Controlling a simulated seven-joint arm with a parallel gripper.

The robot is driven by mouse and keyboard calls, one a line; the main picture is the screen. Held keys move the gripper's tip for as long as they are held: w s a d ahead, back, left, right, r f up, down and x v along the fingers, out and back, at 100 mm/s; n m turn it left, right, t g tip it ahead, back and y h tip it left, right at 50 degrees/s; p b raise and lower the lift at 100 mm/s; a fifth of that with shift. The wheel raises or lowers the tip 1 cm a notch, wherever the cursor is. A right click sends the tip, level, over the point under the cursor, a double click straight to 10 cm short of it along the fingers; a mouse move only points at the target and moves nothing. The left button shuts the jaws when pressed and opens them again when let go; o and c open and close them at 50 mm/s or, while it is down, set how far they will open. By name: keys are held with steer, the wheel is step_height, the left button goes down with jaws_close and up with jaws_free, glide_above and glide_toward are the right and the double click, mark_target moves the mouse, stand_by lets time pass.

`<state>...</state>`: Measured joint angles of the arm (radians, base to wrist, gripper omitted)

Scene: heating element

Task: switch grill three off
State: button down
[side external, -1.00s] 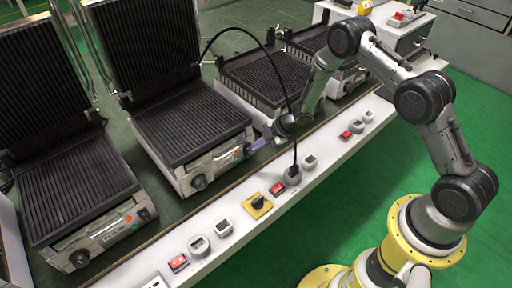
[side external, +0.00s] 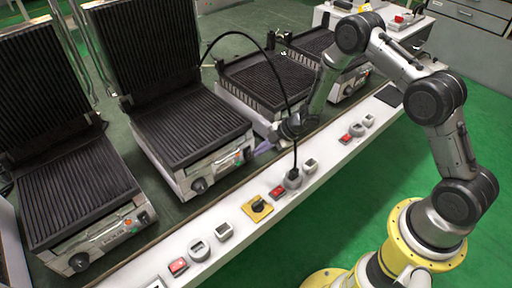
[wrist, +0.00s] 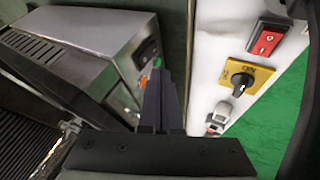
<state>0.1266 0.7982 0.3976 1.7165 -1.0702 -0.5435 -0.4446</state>
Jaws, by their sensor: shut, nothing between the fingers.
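The open grill in the middle (side external: 215,168) has a dark knob (side external: 199,187) on its front panel. Small orange and green spots (side external: 238,157) and a dark switch (side external: 248,154) sit at the panel's right end. My gripper (side external: 262,146) is shut and empty, just right of that switch. In the wrist view, my gripper's fingers (wrist: 158,66) lie close beside the metal grill side (wrist: 75,58), near its dark switch (wrist: 146,50) and orange lamp (wrist: 143,82). I cannot tell whether the fingers touch the panel. The switch position is too small to read.
Another open grill (side external: 95,240) stands at the left, and more grills (side external: 265,80) stand behind my gripper. A white ledge (side external: 230,245) with red switches (side external: 178,266), a yellow rotary switch (side external: 257,208) and a plugged-in black cable (side external: 284,90) runs along the front.

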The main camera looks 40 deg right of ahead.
steer(key=v, duration=1)
steer(key=shift+w+r, duration=0.15)
steer(key=shift+r, duration=0.45)
steer(key=shift+a, duration=0.1)
steer(key=w+a+r+t, duration=0.2)
steer(key=w+r+t, duration=0.1)
steer(key=r, duration=1.2)
steer(key=s+d+r+m+t+h, duration=0.1)
steer(key=s+r+m+t+h, duration=0.15)
steer(key=r, duration=0.55)
steer(key=s+d+r+m+t+h, duration=0.1)
steer(key=s+d+r+m+h, duration=0.15)
steer(key=r, duration=0.55)
steer(key=s+d+r+m+g+h, duration=0.1)
steer(key=s+r+m, duration=0.15)
steer(key=s, duration=0.55)
steer(key=s+d+r+m+h, duration=0.1)
steer(key=s+m, duration=0.3)
steer(key=s, duration=0.4)
steer(key=s+a+f+m+g+y, duration=0.1)
steer(key=s+a+f+m+g, duration=0.1)
steer(key=s, duration=0.4)
steer(key=s+a+f+m+g+y, duration=0.1)
steer(key=s+f+m+g, duration=0.2)
steer(key=s+f, duration=0.3)
steer(key=shift+s+a+f+g, duration=0.25)
steer(key=shift+a+f+g, duration=0.1)
steer(key=shift+g, duration=0.1)
